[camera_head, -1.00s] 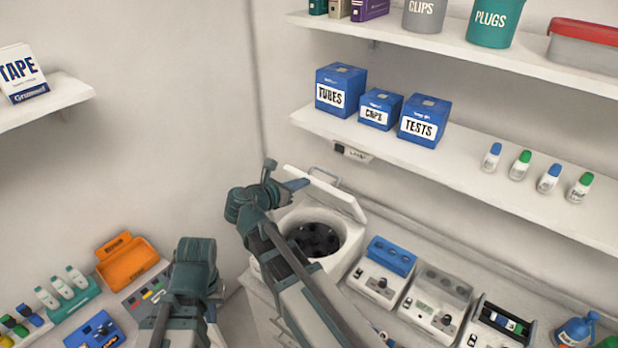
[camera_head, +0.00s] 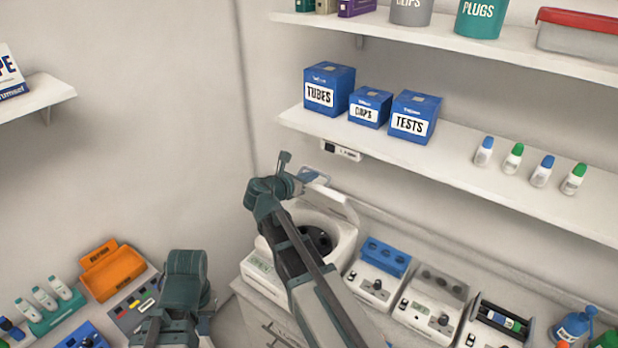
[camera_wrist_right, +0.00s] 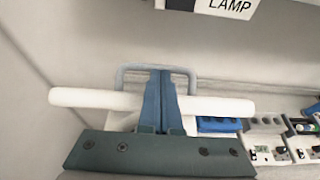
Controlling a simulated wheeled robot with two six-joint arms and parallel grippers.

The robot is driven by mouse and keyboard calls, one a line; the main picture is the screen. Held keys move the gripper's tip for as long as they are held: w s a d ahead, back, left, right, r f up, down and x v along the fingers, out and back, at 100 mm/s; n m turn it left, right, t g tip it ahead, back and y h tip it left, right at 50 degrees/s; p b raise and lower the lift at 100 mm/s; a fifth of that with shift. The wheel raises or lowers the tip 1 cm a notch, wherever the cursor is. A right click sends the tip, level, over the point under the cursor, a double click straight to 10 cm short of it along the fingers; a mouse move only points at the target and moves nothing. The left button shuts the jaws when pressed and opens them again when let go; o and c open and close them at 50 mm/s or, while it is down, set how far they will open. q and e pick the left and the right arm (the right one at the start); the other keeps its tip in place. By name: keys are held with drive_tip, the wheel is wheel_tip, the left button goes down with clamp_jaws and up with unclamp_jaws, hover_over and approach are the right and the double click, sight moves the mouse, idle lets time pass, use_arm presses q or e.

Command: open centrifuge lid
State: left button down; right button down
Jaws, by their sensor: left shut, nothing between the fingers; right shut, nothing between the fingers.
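The white centrifuge (camera_head: 335,255) stands on the counter with its dark rotor bowl partly exposed. Its lid (camera_head: 335,203) is raised and tilted back on the far side, with a looped handle (camera_head: 318,174) at its top. My right gripper (camera_head: 302,185) is at the raised lid, shut and empty. The right wrist view shows its closed blue fingers (camera_wrist_right: 160,100) in front of the white lid edge (camera_wrist_right: 85,97) and grey handle (camera_wrist_right: 130,70); I cannot tell whether they touch. My right arm hides part of the bowl. My left arm is at lower left, its fingers out of sight.
A shelf (camera_head: 470,175) with blue boxes (camera_head: 415,115) and small bottles overhangs the back wall; a LAMP label (camera_wrist_right: 225,8) is above the gripper. Devices (camera_head: 375,275) stand right of the centrifuge. An orange bin (camera_head: 112,272) is at left.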

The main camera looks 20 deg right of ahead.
drive_tip(key=w+d+r+p, duration=0.2)
drive_tip(key=w+d, duration=0.3)
drive_tip(key=d, duration=0.4)
drive_tip(key=shift+w+r, duration=0.15)
drive_tip(key=shift+w, duration=0.05)
idle(0.9)
